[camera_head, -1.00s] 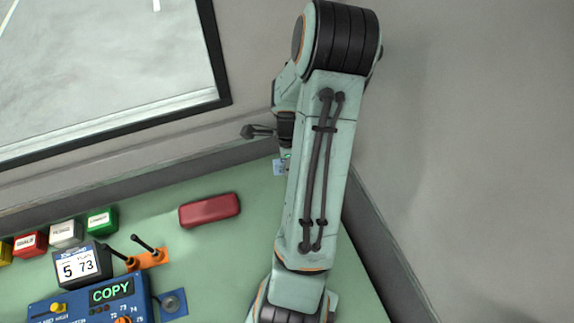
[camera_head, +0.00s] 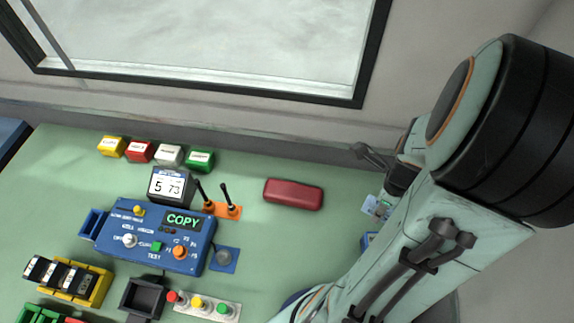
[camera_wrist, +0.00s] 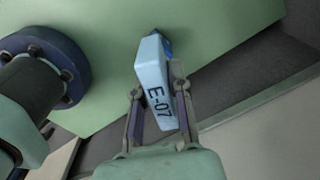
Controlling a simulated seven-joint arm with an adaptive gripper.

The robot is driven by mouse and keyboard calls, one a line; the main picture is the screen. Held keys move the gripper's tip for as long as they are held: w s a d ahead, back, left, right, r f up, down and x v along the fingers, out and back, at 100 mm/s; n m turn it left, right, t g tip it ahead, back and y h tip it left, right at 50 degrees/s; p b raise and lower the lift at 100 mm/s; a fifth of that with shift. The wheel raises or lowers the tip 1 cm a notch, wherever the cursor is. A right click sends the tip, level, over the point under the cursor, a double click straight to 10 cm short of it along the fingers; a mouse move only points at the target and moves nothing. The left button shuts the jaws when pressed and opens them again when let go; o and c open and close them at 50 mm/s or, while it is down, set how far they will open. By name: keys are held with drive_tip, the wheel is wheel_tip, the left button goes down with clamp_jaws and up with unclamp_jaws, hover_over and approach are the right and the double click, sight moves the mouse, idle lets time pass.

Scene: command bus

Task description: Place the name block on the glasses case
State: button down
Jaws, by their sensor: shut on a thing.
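The name block (camera_wrist: 157,80) is pale blue and marked E-07. In the wrist view it sits between the two fingers of my gripper (camera_wrist: 158,86), which is shut on it. In the head view a small part of the block (camera_head: 376,207) shows beside my arm, right of the glasses case. The glasses case (camera_head: 293,194) is a closed dark red rounded box lying on the green desk. The block is apart from the case. My arm hides most of my gripper in the head view.
A blue panel reading COPY (camera_head: 160,240), a 5 73 display (camera_head: 171,187) and two black levers on an orange base (camera_head: 226,209) stand left of the case. Coloured blocks (camera_head: 170,155) line the back. A window wall rises behind. The desk around the case is clear.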

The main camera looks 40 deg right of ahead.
drive_tip(key=w+d, duration=0.2)
drive_tip(key=w, duration=0.2)
drive_tip(key=n, duration=0.4)
hover_over(293, 191)
wheel_tip(293, 191, down, 2)
drive_tip(key=shift+n, duration=0.3)
wheel_tip(293, 191, down, 7)
drive_tip(key=shift+a+f, duration=0.1)
drive_tip(key=shift+f, duration=0.35)
drive_tip(key=shift+f, duration=0.1)
drive_tip(key=c, duration=1.1)
unclamp_jaws()
drive_tip(key=shift+o, duration=0.2)
